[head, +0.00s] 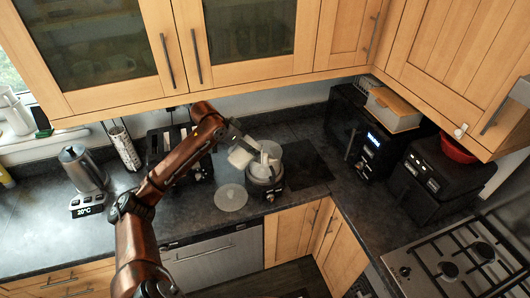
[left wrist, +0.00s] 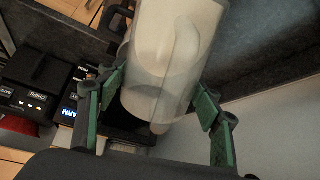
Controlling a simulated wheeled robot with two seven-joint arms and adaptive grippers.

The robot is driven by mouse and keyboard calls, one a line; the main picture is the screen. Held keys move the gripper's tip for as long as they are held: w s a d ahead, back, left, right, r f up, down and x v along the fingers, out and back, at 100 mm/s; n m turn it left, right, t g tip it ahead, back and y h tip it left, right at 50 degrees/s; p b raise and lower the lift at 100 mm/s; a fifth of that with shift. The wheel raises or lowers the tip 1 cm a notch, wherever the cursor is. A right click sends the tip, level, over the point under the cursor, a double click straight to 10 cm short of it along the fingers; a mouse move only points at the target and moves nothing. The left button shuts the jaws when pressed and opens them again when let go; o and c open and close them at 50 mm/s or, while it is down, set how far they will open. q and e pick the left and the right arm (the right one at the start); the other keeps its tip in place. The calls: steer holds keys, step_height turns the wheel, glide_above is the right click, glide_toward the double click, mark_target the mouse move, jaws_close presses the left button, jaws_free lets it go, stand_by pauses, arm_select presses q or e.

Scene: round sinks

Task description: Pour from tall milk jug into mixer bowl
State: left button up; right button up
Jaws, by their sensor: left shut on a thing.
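The tall milk jug (head: 240,157) is whitish and looks tilted in the head view. My left gripper (head: 238,138) is shut on it. In the left wrist view the pale, see-through jug (left wrist: 172,55) sits between the green finger pads. The mixer bowl (head: 262,171) is pale and stands on a dark base on the counter, just right of and below the jug. The jug's mouth is close to the bowl, but I cannot tell whether they touch or whether anything flows. My right gripper is not in view.
A round clear lid (head: 231,197) lies on the counter left of the mixer. A blender (head: 82,170) stands at the far left. Wall cupboards (head: 240,45) hang above the arm. Clear counter lies right of the mixer.

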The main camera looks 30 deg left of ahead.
arm_select(q)
steer(key=shift+w+f+g+y, duration=0.2)
steer(key=shift+f+g+y, duration=0.1)
steer(key=shift+g, duration=0.4)
stand_by(2.0)
steer(key=shift+w+d+r+g+y, duration=0.15)
steer(key=shift+w+r+g+y, duration=0.2)
steer(key=shift+g, duration=0.45)
stand_by(1.5)
steer(key=shift+f, duration=0.1)
stand_by(0.4)
steer(key=shift+s+f+t, duration=0.45)
steer(key=shift+s+t, duration=0.1)
steer(key=shift+t, duration=0.25)
steer(key=shift+a+r+t+h, duration=0.2)
steer(key=shift+r+t+h, duration=0.2)
steer(key=shift+t+h, duration=0.2)
steer(key=shift+d, duration=0.1)
